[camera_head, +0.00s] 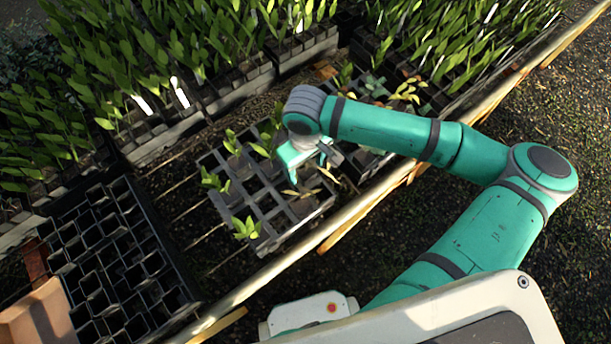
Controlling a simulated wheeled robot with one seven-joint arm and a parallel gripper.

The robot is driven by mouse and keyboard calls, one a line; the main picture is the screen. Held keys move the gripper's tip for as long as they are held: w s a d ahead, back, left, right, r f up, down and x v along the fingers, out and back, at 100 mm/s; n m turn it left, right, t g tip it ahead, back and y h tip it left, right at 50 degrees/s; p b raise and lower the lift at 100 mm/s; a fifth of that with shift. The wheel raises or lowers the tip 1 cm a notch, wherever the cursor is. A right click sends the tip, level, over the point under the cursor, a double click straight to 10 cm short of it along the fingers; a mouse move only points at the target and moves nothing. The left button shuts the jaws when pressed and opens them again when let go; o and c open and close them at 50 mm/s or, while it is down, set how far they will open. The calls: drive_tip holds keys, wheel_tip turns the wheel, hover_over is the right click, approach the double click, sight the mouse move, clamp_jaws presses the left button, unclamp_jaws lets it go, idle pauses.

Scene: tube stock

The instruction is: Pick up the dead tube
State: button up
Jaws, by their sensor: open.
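A grey tray (214,160) of square cells holds several tubes with small green seedlings and some empty cells. A tube with a drooping, yellow-brown plant (297,193) sits near the tray's right side; it looks dead. Another brown, withered leaf (328,176) shows just right of it, and I cannot tell which tube it belongs to. My gripper (311,170) is open, pointing down over the right part of the tray, close above the withered plants. I cannot tell whether its fingers touch a tube. My wrist hides part of the tray behind it.
An empty black cell tray (135,215) lies at the left, beside a terracotta pot (40,318). Dense green seedlings (150,50) in trays fill the back. A yellow-leaved plant (408,90) stands behind my forearm. A wooden rail (270,263) edges the bench in front.

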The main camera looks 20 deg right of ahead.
clamp_jaws()
drive_tip(key=shift+r, duration=0.1)
